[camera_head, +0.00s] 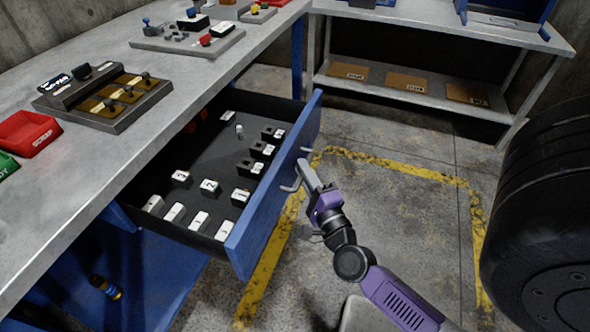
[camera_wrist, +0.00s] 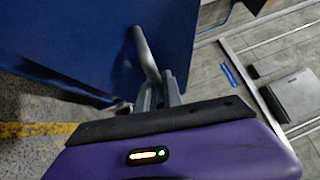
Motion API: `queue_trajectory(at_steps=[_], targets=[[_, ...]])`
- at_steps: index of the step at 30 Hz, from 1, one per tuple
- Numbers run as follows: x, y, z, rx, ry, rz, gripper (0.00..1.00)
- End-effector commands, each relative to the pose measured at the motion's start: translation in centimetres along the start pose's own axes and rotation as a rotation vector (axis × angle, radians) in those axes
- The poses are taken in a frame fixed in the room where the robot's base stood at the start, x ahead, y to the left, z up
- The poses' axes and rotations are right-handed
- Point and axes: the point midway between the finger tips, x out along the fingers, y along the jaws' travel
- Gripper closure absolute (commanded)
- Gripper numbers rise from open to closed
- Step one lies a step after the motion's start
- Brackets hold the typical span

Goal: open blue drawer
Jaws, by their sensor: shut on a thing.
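The blue drawer (camera_head: 268,205) under the workbench is pulled well out, and its inside shows in the head view. Its blue front also fills the upper left of the wrist view (camera_wrist: 75,40). A grey bar handle (camera_head: 291,187) sits on the drawer front, and it shows in the wrist view (camera_wrist: 145,52). My gripper (camera_head: 309,176) is at the handle with its fingers closed around it; the fingers (camera_wrist: 160,92) show against the bar in the wrist view. Part of the handle is hidden by the fingers.
The drawer holds several black and white numbered blocks (camera_head: 208,187). The grey workbench (camera_head: 195,85) carries trays and a red bin (camera_head: 27,133). A shelf unit (camera_head: 440,95) stands at the back, a large black tyre (camera_head: 545,215) at right. Floor with yellow lines lies clear between.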

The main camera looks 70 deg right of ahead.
Motion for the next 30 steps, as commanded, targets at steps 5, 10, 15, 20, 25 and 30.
queue_trajectory(at_steps=[5, 10, 15, 20, 25, 30], targets=[[-0.2, 0.1, 0.0, 0.000, -0.003, 0.004, 1.00], [-0.1, 0.1, 0.0, 0.001, -0.003, 0.004, 1.00], [-0.1, 0.1, 0.0, 0.000, -0.002, 0.003, 0.80], [-0.1, 0.1, 0.0, 0.000, -0.001, 0.002, 0.80], [-1.0, 0.2, -0.1, 0.000, -0.001, 0.004, 0.80], [-3.5, 0.2, -0.1, -0.001, -0.002, 0.006, 0.80]])
